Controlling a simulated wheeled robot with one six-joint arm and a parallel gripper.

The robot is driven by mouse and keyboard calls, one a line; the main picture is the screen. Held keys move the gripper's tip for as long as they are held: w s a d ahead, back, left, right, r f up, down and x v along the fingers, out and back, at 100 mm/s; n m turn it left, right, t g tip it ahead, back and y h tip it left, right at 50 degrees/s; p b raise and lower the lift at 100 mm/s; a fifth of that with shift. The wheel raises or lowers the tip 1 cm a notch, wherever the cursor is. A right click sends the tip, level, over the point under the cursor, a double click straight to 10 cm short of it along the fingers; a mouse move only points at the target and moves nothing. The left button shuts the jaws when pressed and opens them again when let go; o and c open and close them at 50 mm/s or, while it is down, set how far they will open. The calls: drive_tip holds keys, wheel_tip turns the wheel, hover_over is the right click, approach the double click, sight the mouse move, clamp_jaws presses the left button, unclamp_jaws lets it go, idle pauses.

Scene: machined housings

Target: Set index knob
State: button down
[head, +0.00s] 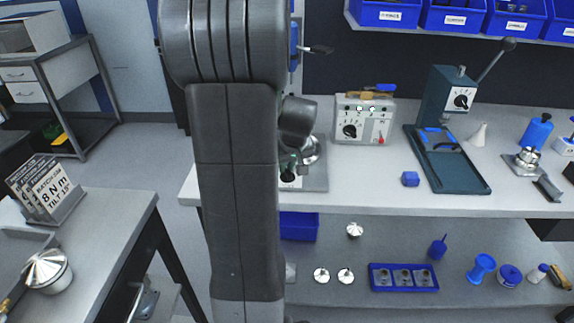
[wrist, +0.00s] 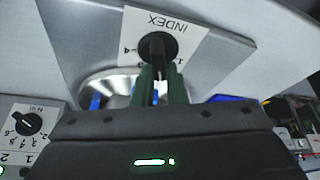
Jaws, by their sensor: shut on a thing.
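The index knob (wrist: 157,47) is black and round with a raised grip bar. It sits on a white plate (wrist: 185,25) marked INDEX, which appears upside down in the wrist view. My gripper (wrist: 158,80) has its green fingers shut on the knob's bar. A white line shows on the bar between the fingers, but the fingers and low angle hide part of the scale. In the head view, the dark knob (head: 288,178) shows on the front of a grey fixture on the bench, just below my gripper (head: 290,163); my arm covers much of the fixture.
A grey box with a dial (head: 350,130) stands right of the fixture. A lower shelf (head: 330,292) holds several parts. Bare bench lies before the box.

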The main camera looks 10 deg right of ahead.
drive_tip(key=c, duration=1.5)
unclamp_jaws()
drive_tip(key=shift+o, duration=0.2)
drive_tip(key=shift+r, duration=0.15)
drive_tip(key=v, duration=1.3)
drive_tip(key=shift+r+p, duration=0.3)
drive_tip(key=shift+p, duration=0.05)
drive_tip(key=x, duration=1.4)
drive_tip(key=shift+s+b, duration=0.15)
drive_tip(key=shift+b, duration=0.2)
